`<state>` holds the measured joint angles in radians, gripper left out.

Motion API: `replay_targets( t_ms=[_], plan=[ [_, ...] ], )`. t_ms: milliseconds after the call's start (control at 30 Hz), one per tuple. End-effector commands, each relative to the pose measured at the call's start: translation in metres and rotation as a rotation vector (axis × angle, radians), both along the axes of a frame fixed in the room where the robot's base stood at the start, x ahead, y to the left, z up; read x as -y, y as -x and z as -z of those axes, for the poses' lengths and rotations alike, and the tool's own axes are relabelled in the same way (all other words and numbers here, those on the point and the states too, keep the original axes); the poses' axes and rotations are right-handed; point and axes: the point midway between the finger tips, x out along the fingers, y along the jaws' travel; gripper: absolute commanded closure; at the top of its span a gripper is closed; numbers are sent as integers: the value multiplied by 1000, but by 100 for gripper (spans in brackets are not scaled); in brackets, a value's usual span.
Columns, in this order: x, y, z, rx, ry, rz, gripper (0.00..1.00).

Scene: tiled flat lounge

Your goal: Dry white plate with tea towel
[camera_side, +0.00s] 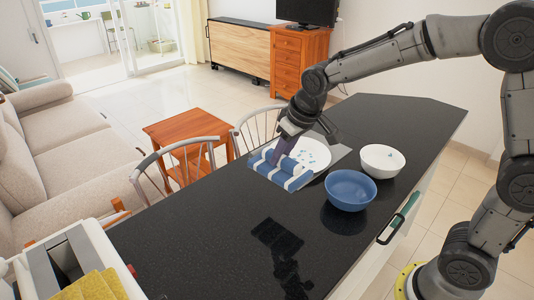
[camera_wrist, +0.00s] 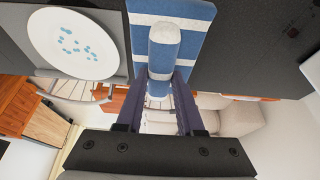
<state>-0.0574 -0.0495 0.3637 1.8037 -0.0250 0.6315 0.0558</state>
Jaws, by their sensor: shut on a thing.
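The white plate (camera_side: 316,151) lies on a grey mat on the black counter, with several light blue drops on it. It also shows in the wrist view (camera_wrist: 76,42), at the upper left, with the drops near its middle. The blue and white striped tea towel (camera_side: 290,180) lies beside the plate, on its left, with a raised roll. My gripper (camera_side: 281,154) points down at the towel. In the wrist view my gripper (camera_wrist: 162,92) is shut on the rolled part of the towel (camera_wrist: 163,55). The plate is apart from the fingers there.
A blue bowl (camera_side: 349,188) and a white bowl (camera_side: 382,159) stand on the counter (camera_side: 205,235) to the right of the plate. Chairs stand along the far edge. The counter's front left is clear.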

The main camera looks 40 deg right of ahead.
Motion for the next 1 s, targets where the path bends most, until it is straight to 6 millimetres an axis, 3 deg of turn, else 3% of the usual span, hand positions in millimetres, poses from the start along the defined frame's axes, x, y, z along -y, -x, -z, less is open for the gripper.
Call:
replay_targets(
  t_ms=[200,333,400,567,700,900,1000],
  plan=[
    [1,16,-7,1,0,16,100],
    [4,-1,-24,3,0,52,100],
    [13,-19,-32,2,1,90,100],
    [59,-71,-39,0,0,227,100],
    [110,-105,-33,-2,0,342,100],
    [172,-128,-13,-1,1,451,100],
    [190,-129,-2,-2,0,478,100]
  ],
)
